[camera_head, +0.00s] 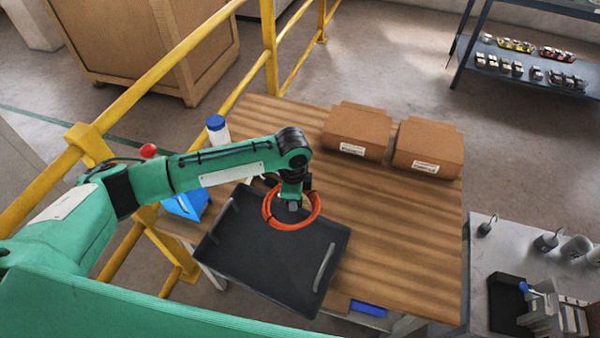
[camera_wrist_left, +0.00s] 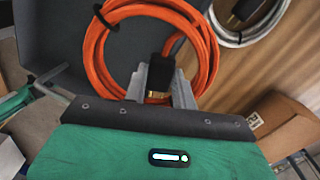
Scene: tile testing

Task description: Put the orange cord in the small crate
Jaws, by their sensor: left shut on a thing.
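The orange cord (camera_head: 270,217) is a coiled ring; it hangs from my left gripper (camera_head: 292,204) over the upper part of a dark, shallow crate (camera_head: 255,258) with grey handles. In the left wrist view the cord (camera_wrist_left: 98,50) shows as a large coil with black ties. My left gripper (camera_wrist_left: 160,88) is shut on the cord's black plug (camera_wrist_left: 160,74). The dark crate (camera_wrist_left: 60,30) lies beneath the coil in that view. I cannot tell whether the coil touches the crate. My right gripper is in neither view.
Two brown cardboard boxes (camera_head: 357,130) (camera_head: 428,147) stand at the back of the wooden table (camera_head: 385,220). A white cord (camera_wrist_left: 243,30) lies on the table. A blue bin (camera_head: 188,203) and a white bottle with a blue cap (camera_head: 217,130) are at the left. Yellow railing (camera_head: 268,45) runs behind.

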